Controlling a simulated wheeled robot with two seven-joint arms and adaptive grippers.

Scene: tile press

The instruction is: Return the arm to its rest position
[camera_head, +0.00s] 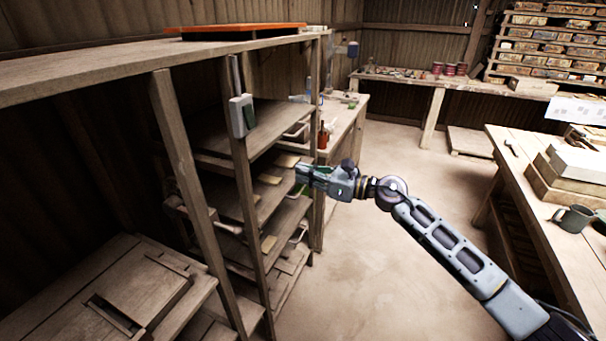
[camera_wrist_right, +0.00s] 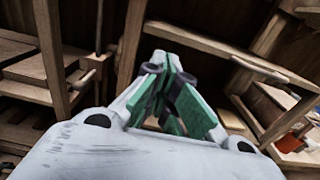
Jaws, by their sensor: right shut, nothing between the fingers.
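My right gripper (camera_head: 300,176) is at the end of my right arm, which reaches in from the lower right in the head view. It points left at the wooden shelf rack (camera_head: 240,190), in front of its open shelves. In the right wrist view the green finger pads of the gripper (camera_wrist_right: 172,72) meet at their tips, with nothing between them. Wooden shelf posts and boards show around and beyond the fingers. I cannot tell from these views how far the fingertips are from the shelf edge. My left gripper is not in view.
A light switch box (camera_head: 241,116) is on a rack post. An orange board (camera_head: 240,28) lies on top of the rack.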

